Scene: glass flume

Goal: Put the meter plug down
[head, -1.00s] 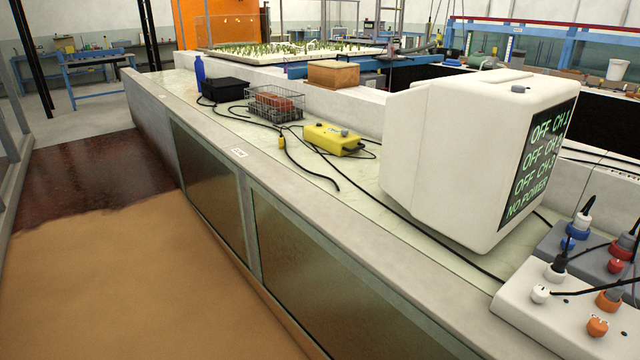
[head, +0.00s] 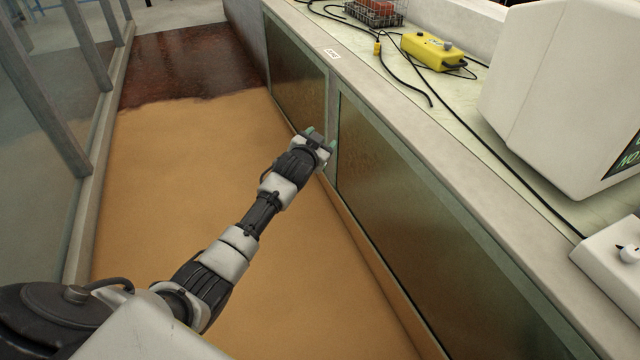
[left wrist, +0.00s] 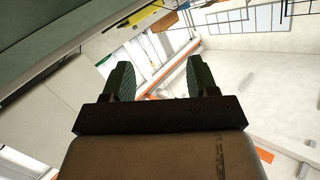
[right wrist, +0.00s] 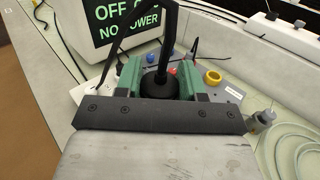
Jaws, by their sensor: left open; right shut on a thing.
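In the right wrist view my right gripper (right wrist: 158,78) is shut on a black plug (right wrist: 157,88), which I take to be the meter plug. Its black cable rises and loops to the left. The plug is above the bench near the socket boxes; whether it touches anything below is hidden. My left gripper (head: 320,143) hangs over the tan floor strip, beside the glass front of the flume bench. In the left wrist view its two green fingers (left wrist: 158,80) are apart with nothing between them. The right gripper is outside the head view.
A yellow box (head: 435,50), loose black cables and a wire basket (head: 374,14) lie on the bench top. The white monitor (head: 560,90) stands at right. A grey socket box (right wrist: 232,92) with coloured rings and clear coiled tubing (right wrist: 295,150) show in the right wrist view.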

